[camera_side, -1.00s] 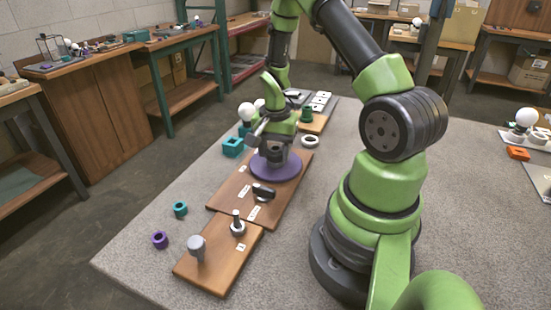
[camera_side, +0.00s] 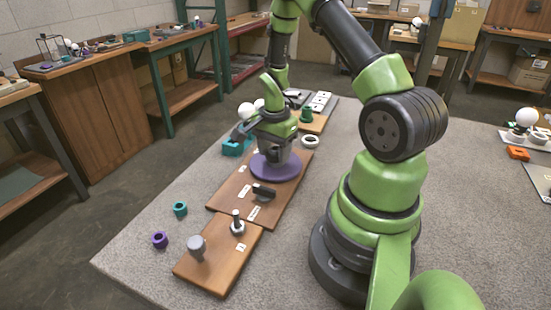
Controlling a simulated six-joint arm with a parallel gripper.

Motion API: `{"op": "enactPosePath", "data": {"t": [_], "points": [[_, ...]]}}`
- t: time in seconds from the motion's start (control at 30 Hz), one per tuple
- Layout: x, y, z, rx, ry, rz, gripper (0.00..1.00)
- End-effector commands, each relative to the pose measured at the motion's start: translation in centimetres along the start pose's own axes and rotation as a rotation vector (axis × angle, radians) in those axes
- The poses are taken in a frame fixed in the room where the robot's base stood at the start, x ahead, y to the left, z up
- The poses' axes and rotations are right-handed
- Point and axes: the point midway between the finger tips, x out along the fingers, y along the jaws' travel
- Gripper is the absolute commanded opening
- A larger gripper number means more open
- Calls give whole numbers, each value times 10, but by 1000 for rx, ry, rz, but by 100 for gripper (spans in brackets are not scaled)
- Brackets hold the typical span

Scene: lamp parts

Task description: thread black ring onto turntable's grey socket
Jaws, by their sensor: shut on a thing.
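The turntable (camera_side: 283,175) is a purple disc on the brown board at the middle of the table. My gripper (camera_side: 275,160) points down right over the disc's middle, its fingertips close above it. It is shut on the black ring, which is hard to make out among the dark fingers at this size. The grey socket is hidden behind my gripper, so I cannot tell whether the ring is around it or above it.
The brown board (camera_side: 232,193) also carries a black part (camera_side: 263,191). A nearer board (camera_side: 220,270) holds a grey knob (camera_side: 197,247) and an upright bolt (camera_side: 237,222). Teal (camera_side: 180,208) and purple (camera_side: 160,240) rings lie left. A white ring (camera_side: 310,141) lies beyond the turntable.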

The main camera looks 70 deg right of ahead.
Motion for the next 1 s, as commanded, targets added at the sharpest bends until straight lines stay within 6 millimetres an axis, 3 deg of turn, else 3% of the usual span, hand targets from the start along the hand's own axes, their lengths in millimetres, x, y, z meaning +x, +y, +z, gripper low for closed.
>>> {"op": "enactPosePath", "data": {"t": [0.2, 0.57, 0.83, 1.0], "points": [[2, -1, 0, 234, 0, 1, 11], [2, -1, 0, 280, 0, 2, 11], [3, -2, 0, 687, 0, 3, 11], [3, -2, -1, 841, 0, 4, 11]]}}
